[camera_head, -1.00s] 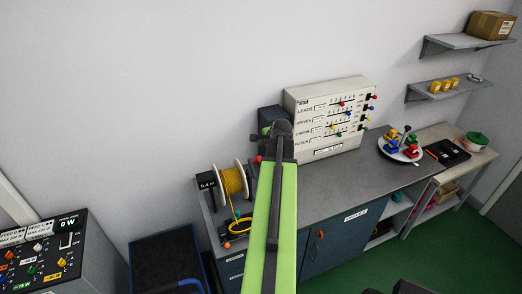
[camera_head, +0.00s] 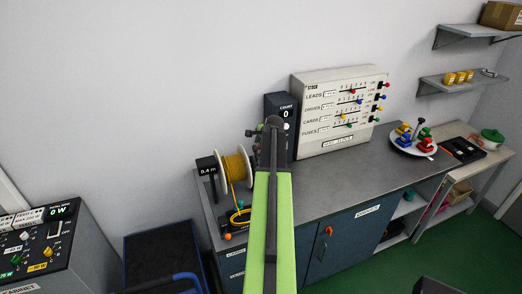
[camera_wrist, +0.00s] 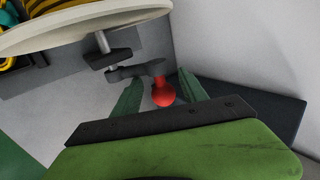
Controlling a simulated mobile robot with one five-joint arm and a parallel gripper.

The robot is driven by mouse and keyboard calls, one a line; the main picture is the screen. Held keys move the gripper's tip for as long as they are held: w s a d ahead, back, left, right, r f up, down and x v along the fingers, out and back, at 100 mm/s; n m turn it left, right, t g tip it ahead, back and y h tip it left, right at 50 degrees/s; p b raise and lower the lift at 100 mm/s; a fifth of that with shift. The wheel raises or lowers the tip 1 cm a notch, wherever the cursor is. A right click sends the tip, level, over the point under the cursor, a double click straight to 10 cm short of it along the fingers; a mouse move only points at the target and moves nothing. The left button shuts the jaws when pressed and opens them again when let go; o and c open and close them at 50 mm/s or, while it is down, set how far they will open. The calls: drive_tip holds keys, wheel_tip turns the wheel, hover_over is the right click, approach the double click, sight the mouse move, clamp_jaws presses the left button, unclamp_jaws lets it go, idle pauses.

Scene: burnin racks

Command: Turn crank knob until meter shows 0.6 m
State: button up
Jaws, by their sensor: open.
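The cable reel (camera_head: 235,172), with yellow cable between white flanges, stands at the left end of the grey bench. The small black meter (camera_head: 207,170) on its left reads 0.4 m. In the wrist view, the red crank knob (camera_wrist: 163,92) sits at the end of a dark crank arm (camera_wrist: 136,70) beside the reel's pale flange (camera_wrist: 70,25). My gripper (camera_wrist: 160,88) is open, with one green finger on each side of the knob; I cannot tell whether either touches it. In the head view my arm hides the knob, and the fingers are not clear.
A dark counter box (camera_head: 286,108) reading 0 stands behind my arm. The stock panel (camera_head: 312,84) with coloured sliders is to its right. A round white tray (camera_head: 412,148) of coloured parts is farther right. The bench middle (camera_head: 340,178) is clear.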

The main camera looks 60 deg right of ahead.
drive_tip(key=shift+r, duration=0.1)
clamp_jaws()
drive_tip(key=shift+w+d+f+b, duration=0.15)
drive_tip(key=shift+w+f+b, duration=0.1)
drive_tip(key=shift+f+b, duration=0.75)
drive_tip(key=shift+w+d+f, duration=0.15)
drive_tip(key=shift+w+d, duration=0.05)
drive_tip(key=shift+f, duration=0.15)
wheel_tip(320, 180, down, 2)
drive_tip(key=b, duration=0.3)
drive_tip(key=shift+w+d+f, duration=0.1)
drive_tip(key=shift+f, duration=0.1)
